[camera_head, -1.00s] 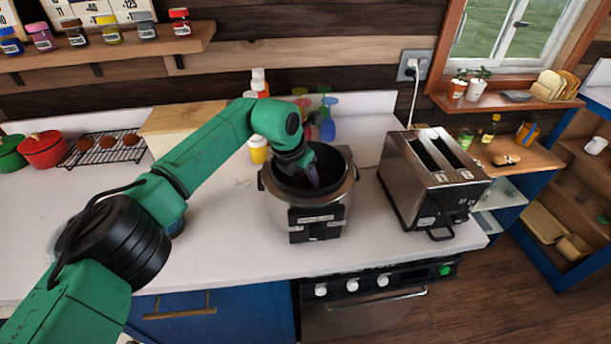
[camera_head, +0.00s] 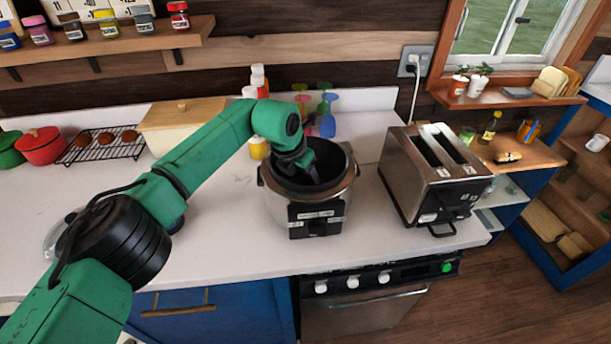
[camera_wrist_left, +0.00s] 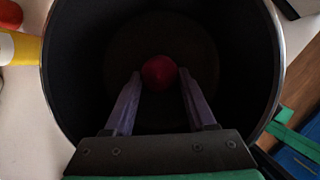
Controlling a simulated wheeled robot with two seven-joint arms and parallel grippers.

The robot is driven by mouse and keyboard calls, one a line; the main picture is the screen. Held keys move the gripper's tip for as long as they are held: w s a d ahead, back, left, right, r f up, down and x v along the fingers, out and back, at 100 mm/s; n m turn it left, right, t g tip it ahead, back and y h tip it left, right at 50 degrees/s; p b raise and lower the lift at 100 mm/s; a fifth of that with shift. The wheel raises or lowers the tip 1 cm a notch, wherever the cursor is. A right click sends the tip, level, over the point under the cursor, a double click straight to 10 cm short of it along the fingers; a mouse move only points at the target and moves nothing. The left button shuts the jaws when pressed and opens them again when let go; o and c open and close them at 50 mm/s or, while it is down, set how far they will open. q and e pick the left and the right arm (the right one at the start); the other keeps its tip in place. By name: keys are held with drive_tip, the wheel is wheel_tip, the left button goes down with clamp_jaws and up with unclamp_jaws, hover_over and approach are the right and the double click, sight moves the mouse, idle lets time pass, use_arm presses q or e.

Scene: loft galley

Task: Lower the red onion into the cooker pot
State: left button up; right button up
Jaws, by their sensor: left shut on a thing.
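The cooker pot (camera_head: 308,206) stands on the white counter, a steel body with a dark, open inside. Its dark inner wall fills most of the left wrist view (camera_wrist_left: 75,60). My left gripper (camera_head: 313,178) reaches down into the pot from the left. In the left wrist view, the red onion (camera_wrist_left: 159,72) is between the tips of the two purple fingers, over the pot's dark floor. My left gripper is shut on it. I cannot tell whether the onion touches the floor. In the head view the pot and gripper hide the onion. My right gripper is not in view.
A steel toaster (camera_head: 425,190) stands close to the pot's right. Colored glasses (camera_head: 327,118) and bottles (camera_head: 258,82) stand behind it. A red pot (camera_head: 40,147) and a wire rack (camera_head: 82,152) are at the far left. The counter's front left (camera_head: 220,240) is clear.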

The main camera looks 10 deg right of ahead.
use_arm(q)
drive_tip(key=shift+f+b, duration=0.55)
drive_tip(key=shift+f, duration=0.15)
idle(0.4)
drive_tip(key=o, duration=1.4)
drive_tip(key=shift+o, duration=0.2)
drive_tip(key=shift+r, duration=0.1)
